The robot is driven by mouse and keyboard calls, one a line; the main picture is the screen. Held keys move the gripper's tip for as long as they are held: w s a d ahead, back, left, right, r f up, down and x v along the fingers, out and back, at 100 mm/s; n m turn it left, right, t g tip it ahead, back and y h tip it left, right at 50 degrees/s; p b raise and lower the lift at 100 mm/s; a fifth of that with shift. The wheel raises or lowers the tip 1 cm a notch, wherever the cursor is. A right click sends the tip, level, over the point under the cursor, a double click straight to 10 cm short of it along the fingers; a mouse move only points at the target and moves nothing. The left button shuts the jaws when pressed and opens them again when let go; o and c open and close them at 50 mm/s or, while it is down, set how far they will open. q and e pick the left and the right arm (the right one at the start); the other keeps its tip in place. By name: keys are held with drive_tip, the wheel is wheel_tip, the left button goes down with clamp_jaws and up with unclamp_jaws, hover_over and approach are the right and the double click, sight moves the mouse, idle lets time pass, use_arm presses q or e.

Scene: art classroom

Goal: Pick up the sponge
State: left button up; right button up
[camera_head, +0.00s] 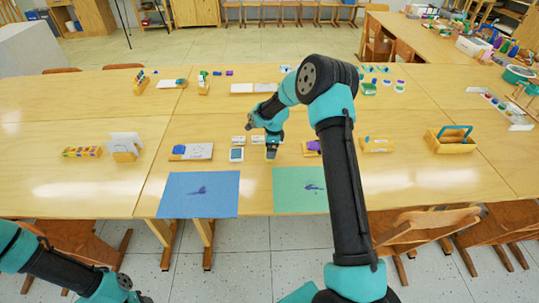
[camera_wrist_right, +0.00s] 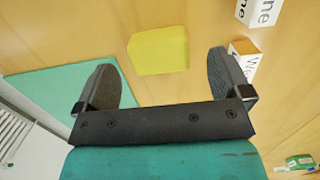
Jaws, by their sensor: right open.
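The yellow sponge (camera_wrist_right: 158,50) lies flat on the wooden table in the right wrist view, ahead of the two fingers and between their lines. My right gripper (camera_wrist_right: 172,80) is open and empty, its dark fingers spread wide and apart from the sponge. In the head view my right gripper (camera_head: 271,146) points down over the table's near middle, with a small yellowish part of the sponge (camera_head: 271,155) showing under it; the rest is hidden. Part of my left arm shows at the bottom left, but its gripper is out of the picture.
White labelled boxes (camera_wrist_right: 245,55) stand close to the right finger. A blue sheet (camera_head: 199,194) and a green sheet (camera_head: 299,190) lie at the near table edge. A purple item (camera_head: 313,147) and wooden holder (camera_head: 377,145) lie to the right.

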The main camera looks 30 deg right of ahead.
wheel_tip(320, 180, down, 3)
drive_tip(key=shift+a+f, duration=0.1)
drive_tip(key=shift+a, duration=0.05)
idle(0.4)
drive_tip(key=c, duration=1.1)
drive_tip(key=shift+o, duration=0.2)
drive_tip(key=shift+r, duration=0.55)
wheel_tip(320, 180, up, 3)
drive_tip(key=shift+s+a+f, duration=0.1)
drive_tip(key=shift+s+f, duration=0.05)
drive_tip(key=shift+f, duration=0.05)
drive_tip(key=s+a, duration=0.2)
drive_tip(key=s, duration=0.2)
drive_tip(key=s+a+r, duration=0.1)
drive_tip(key=s+a, duration=0.2)
drive_tip(key=s, duration=0.2)
drive_tip(key=s+a, duration=0.3)
drive_tip(key=s, duration=0.1)
drive_tip(key=shift+s+a+r, duration=0.1)
drive_tip(key=shift+s+r, duration=0.05)
drive_tip(key=shift+r, duration=0.05)
